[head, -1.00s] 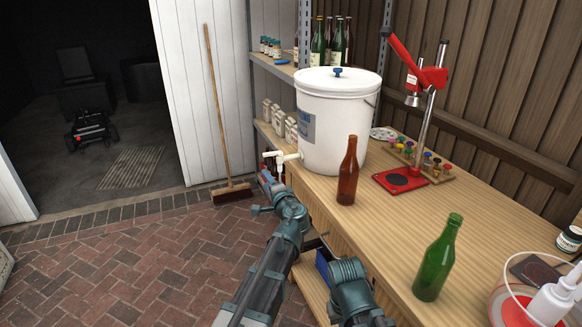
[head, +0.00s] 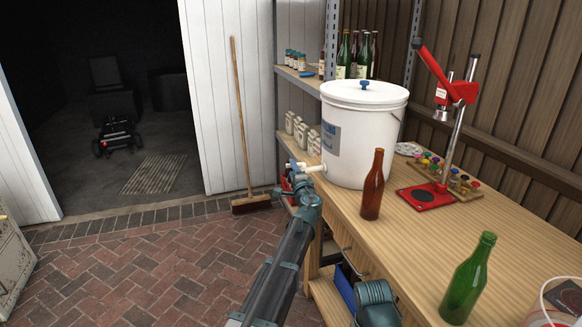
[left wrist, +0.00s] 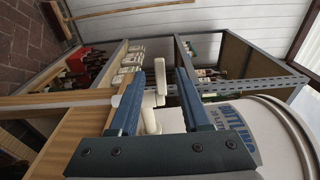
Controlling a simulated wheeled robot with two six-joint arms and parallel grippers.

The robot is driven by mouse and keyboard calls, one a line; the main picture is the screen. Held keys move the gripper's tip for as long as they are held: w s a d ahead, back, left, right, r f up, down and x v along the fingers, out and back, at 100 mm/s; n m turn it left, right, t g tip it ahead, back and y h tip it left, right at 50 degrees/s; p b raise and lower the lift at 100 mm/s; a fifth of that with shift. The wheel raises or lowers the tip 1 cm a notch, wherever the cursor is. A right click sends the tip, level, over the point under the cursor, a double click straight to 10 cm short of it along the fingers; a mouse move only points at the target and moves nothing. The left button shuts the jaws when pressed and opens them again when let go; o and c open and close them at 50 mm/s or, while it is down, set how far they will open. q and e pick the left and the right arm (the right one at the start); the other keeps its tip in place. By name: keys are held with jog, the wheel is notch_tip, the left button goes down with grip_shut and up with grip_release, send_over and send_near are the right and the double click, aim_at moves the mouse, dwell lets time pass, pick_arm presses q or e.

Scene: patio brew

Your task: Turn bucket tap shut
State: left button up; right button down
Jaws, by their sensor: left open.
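The white lidded bucket (head: 362,135) stands on the wooden workbench. Its white tap (head: 311,170) sticks out low on the left side, past the bench edge. My left gripper (head: 294,178) is at the tap, partly hiding it in the head view. In the left wrist view the open left gripper (left wrist: 156,102) has one blue finger on each side of the tap (left wrist: 151,117), with gaps showing. The tap's upright handle piece (left wrist: 160,78) shows between the fingers.
A brown bottle (head: 371,186) stands close in front of the bucket, and a green bottle (head: 468,280) stands nearer. A red bench capper (head: 430,194) is to the right. Shelves with bottles are behind the tap. A broom (head: 243,130) leans on the white wall. The brick floor at left is clear.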

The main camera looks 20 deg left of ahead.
pick_arm(q)
jog(key=shift+x, duration=1.8)
grip_shut()
